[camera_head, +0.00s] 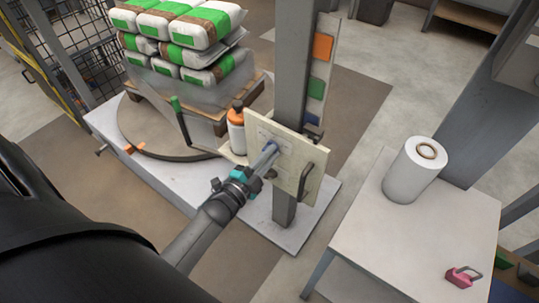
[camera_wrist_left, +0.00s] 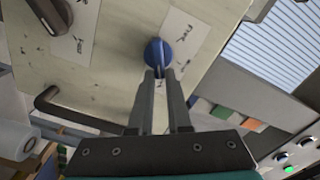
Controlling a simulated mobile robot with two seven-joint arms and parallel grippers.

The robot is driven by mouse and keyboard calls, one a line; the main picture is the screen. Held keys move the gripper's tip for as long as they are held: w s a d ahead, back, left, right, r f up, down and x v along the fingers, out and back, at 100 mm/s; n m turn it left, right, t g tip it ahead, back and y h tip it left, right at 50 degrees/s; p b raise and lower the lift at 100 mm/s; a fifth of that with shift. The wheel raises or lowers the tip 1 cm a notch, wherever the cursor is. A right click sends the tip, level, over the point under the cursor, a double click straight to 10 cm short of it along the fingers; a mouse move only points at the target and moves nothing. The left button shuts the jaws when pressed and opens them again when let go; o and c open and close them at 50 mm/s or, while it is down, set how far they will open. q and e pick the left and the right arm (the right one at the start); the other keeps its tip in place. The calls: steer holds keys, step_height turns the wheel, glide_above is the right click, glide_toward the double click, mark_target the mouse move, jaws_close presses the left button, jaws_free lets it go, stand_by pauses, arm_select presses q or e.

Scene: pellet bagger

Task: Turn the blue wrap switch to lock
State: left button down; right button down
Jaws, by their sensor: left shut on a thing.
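The blue wrap switch (camera_wrist_left: 158,52) is a round knob on a pale panel (camera_wrist_left: 110,75), between white labels with dark marks. In the head view the panel (camera_head: 292,152) is fixed to a grey post, and the switch is mostly hidden by my gripper. My left gripper (camera_head: 268,158) reaches the panel's face from the lower left. In the left wrist view its two fingers (camera_wrist_left: 160,76) are close together at the switch's lower edge, shut on its grip. My right gripper is in neither view.
A dark handle (camera_head: 306,180) sticks out at the panel's right. An orange-capped bottle (camera_head: 237,130) stands just left of the panel. Wrapped bags (camera_head: 185,40) sit on a pallet behind. A table (camera_head: 400,235) at right holds a white roll (camera_head: 412,172) and a pink padlock (camera_head: 461,277).

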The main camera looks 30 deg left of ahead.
arm_select(q)
steer(key=c, duration=0.9)
jaws_free()
steer(key=shift+o, duration=0.2)
steer(key=shift+s, duration=0.1)
steer(key=s+a+p, duration=0.1)
steer(key=s+p, duration=0.2)
steer(key=s, duration=1.2)
steer(key=shift+p, duration=0.4)
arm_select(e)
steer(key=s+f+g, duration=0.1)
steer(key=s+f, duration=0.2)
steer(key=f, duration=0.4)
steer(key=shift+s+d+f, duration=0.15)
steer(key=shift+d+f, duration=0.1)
arm_select(q)
steer(key=shift+a, duration=0.1)
